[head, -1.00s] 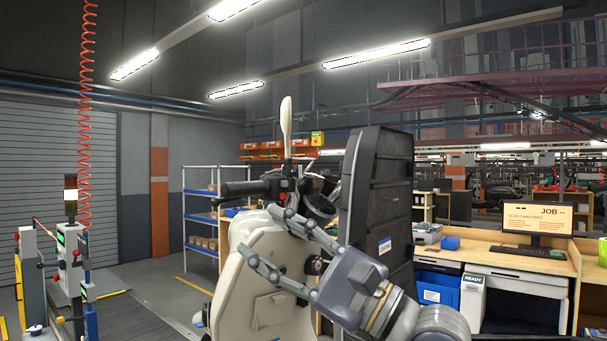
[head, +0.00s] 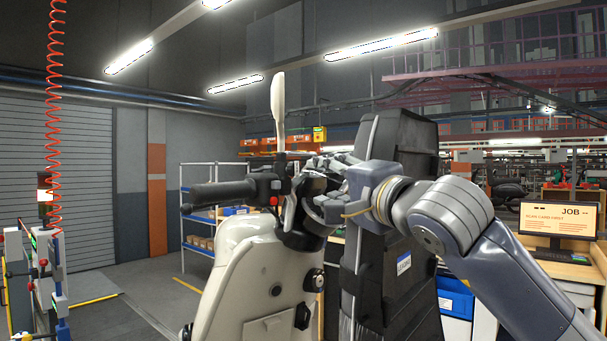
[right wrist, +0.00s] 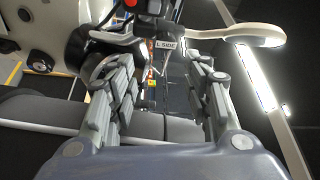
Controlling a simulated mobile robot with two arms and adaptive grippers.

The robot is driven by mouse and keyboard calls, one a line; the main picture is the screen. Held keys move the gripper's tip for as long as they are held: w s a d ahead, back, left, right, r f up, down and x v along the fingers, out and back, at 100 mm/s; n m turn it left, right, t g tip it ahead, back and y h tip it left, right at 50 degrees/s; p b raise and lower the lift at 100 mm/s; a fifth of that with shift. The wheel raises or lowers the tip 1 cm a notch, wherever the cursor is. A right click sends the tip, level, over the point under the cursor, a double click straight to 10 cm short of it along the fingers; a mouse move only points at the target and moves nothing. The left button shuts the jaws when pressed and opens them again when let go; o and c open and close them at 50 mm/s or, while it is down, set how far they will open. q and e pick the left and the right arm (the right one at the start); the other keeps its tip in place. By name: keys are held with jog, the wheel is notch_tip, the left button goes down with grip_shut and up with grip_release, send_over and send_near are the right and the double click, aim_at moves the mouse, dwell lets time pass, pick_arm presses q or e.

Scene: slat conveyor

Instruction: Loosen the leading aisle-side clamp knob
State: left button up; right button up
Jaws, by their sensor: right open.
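A cream scooter-like body (head: 255,275) stands in front of me in the head view, with a black handlebar grip (head: 222,195) and an upright pale lever or mirror-like paddle (head: 279,105). A dark round knob-like part (head: 318,281) is on its right side; I cannot tell whether it is the clamp knob. My right gripper (head: 318,185) is open beside the dark handlebar hub, its fingers partly overlapping it. In the right wrist view, the open fingers (right wrist: 158,75) frame a small "L SIDE" label (right wrist: 166,44), with nothing visibly held. My left gripper is not in view.
A tall black panel (head: 400,140) stands close behind my right gripper. A workbench with a JOB screen (head: 562,222) is at the right. Blue shelving (head: 198,230) is behind, and a signal post (head: 45,210) is at the left. Open floor lies between post and body.

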aim_at(297, 170)
jog(key=p+x, duration=0.1)
jog(key=x, duration=0.2)
jog(key=p+x, duration=0.4)
jog(key=x, duration=0.1)
jog(key=shift+w+a+r, duration=0.1)
jog(key=shift+a+r, duration=0.35)
jog(key=shift+w+a+r, duration=0.1)
jog(key=shift+a, duration=0.15)
jog(key=shift+w, duration=0.1)
jog(key=shift+c, duration=1.3)
jog(key=c, duration=0.8)
